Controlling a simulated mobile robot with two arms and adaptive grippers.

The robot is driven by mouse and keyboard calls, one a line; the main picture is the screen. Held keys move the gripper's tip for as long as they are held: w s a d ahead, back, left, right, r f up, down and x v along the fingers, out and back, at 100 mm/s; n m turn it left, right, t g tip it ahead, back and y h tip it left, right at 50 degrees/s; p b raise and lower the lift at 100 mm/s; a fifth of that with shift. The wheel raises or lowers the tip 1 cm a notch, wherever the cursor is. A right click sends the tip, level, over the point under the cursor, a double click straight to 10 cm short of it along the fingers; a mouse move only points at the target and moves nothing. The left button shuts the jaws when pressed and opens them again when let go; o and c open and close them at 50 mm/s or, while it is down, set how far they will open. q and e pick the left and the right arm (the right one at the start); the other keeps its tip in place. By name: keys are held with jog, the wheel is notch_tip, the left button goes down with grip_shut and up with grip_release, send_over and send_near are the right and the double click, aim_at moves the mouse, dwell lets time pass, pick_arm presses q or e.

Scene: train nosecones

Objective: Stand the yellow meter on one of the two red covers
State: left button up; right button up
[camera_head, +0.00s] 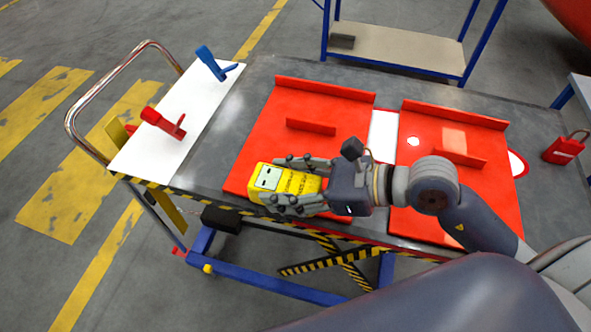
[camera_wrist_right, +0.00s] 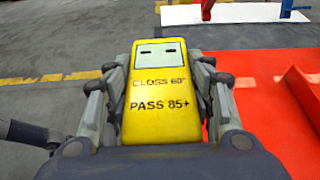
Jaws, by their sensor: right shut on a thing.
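The yellow meter (camera_head: 283,181) is held between the fingers of my right gripper (camera_head: 300,185), over the front left part of the left red cover (camera_head: 270,145). It also fills the middle of the right wrist view (camera_wrist_right: 160,90), where dark lettering shows on its face. I cannot tell whether the meter touches the cover. The second red cover (camera_head: 405,185) lies to the right, partly hidden behind my right arm. Both covers lie flat on the cart and have raised red ridges. My left gripper is not in view.
A white board (camera_head: 170,125) on the cart's left bears a red tool (camera_head: 162,122) and a blue tool (camera_head: 213,65). A metal handrail (camera_head: 95,90) edges the left end. A red padlock (camera_head: 564,148) sits at the far right. A shelf cart (camera_head: 400,45) stands behind.

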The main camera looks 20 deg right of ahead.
jog(key=shift+w+d+f+b, duration=0.15)
jog(key=shift+w+d+b, duration=0.2)
jog(key=shift+w+b, duration=0.25)
jog(key=shift+w+d+f+b, duration=0.15)
jog(key=shift+w+d+b, duration=0.2)
jog(key=shift+w+b, duration=0.15)
jog(key=w, duration=0.1)
jog(key=w+d+p, duration=0.1)
jog(key=w+d, duration=0.1)
jog(key=w, duration=0.1)
jog(key=shift+r, duration=0.15)
jog(key=shift+w+d+f+p, duration=0.2)
jog(key=shift+w+d+p, duration=0.2)
jog(key=shift+w, duration=0.25)
notch_tip(320, 180, down, 3)
jog(key=shift+f+p, duration=0.15)
jog(key=shift+p, duration=0.15)
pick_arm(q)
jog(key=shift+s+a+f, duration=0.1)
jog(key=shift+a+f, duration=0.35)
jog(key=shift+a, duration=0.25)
pick_arm(e)
jog(key=shift+f, duration=0.2)
jog(key=o, duration=1.3)
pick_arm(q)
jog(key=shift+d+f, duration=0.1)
pick_arm(e)
jog(key=shift+o, duration=0.2)
